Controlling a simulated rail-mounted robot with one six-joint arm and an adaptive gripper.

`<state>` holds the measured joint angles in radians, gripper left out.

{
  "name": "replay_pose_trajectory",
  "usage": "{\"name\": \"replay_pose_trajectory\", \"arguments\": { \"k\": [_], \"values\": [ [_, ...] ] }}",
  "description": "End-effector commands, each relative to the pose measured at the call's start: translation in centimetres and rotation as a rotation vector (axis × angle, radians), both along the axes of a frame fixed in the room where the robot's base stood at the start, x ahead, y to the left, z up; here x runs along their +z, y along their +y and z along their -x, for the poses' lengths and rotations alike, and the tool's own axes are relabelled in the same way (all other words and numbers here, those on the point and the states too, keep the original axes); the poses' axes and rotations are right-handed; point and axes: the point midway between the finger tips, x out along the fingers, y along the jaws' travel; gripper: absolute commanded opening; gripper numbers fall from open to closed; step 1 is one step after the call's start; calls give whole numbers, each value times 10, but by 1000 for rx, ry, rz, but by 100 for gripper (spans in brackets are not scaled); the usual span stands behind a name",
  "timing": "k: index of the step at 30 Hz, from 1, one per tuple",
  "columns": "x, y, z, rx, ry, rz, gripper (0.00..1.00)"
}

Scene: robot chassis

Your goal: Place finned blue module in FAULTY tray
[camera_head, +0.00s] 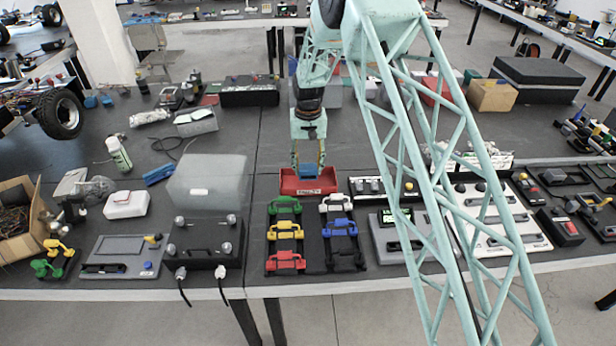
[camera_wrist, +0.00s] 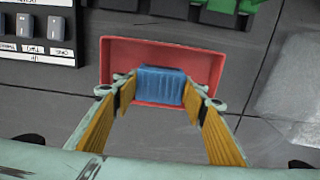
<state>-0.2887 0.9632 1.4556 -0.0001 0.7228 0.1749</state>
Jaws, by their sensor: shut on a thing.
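The finned blue module (camera_wrist: 161,85) is between the fingers of my gripper (camera_wrist: 160,92) in the wrist view, with its ribbed face visible. My gripper is shut on it. The red tray (camera_wrist: 134,52) lies below and around the module in the wrist view. In the head view the blue module (camera_head: 308,171) shows under my gripper (camera_head: 308,162), over the red tray (camera_head: 300,188), which carries a label on its front side. I cannot tell whether the module touches the tray floor.
Racks with green, yellow and red handled modules (camera_head: 285,232) and white and blue ones (camera_head: 338,228) stand in front of the tray. A translucent grey box (camera_head: 208,183) is to its left. A switch panel (camera_head: 372,188) is close on its right.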

Motion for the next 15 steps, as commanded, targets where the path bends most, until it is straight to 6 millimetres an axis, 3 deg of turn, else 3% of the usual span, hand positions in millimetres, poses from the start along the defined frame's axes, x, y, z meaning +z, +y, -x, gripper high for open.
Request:
{"name": "replay_pose_trajectory", "arguments": {
  "k": [15],
  "values": [
    [-8,0,0,0,0,0,26]
  ]
}}
